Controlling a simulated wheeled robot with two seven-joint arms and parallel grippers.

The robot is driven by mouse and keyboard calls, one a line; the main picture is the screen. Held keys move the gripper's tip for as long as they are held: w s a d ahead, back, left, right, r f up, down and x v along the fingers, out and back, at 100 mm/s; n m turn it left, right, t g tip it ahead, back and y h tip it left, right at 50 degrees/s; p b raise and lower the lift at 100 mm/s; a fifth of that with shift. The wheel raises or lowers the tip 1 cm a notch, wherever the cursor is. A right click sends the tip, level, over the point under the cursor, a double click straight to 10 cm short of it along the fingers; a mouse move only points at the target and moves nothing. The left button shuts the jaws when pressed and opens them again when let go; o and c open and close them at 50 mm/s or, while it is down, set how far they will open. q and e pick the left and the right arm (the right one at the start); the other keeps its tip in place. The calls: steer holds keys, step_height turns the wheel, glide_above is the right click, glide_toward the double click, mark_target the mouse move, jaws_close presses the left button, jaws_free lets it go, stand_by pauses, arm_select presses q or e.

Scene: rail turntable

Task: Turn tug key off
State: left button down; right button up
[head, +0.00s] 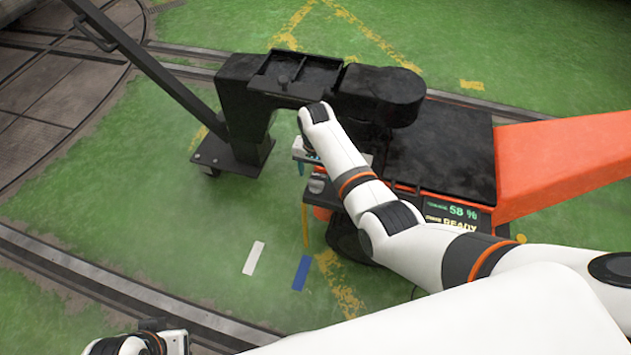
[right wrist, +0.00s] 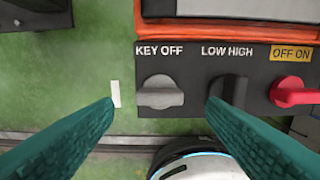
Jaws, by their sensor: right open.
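The tug's dark control panel (right wrist: 195,60) fills the upper right of the right wrist view. Its grey key knob (right wrist: 160,93) sits under the "KEY OFF" label, with its grip lying roughly crosswise. My right gripper (right wrist: 160,108) is open, with one teal finger to each side of the knob in the picture. The fingers look apart from the knob; the depth gap is hard to tell. In the head view my right gripper (head: 306,165) is at the tug's side panel, mostly hidden by its wrist. My left gripper (head: 165,340) is at the bottom left edge, its fingers not clear.
A black knob (right wrist: 228,92) marked "LOW HIGH" is close to the right finger, and a red switch (right wrist: 293,92) marked "OFF ON" is further right. A display (head: 450,213) reads "58 %" and "READY". Open green floor (head: 150,235) lies left of the tug.

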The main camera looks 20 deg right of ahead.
mark_target(316, 181)
steer(key=shift+f+b, duration=0.6)
steer(key=shift+f, duration=1.2)
steer(key=c, duration=1)
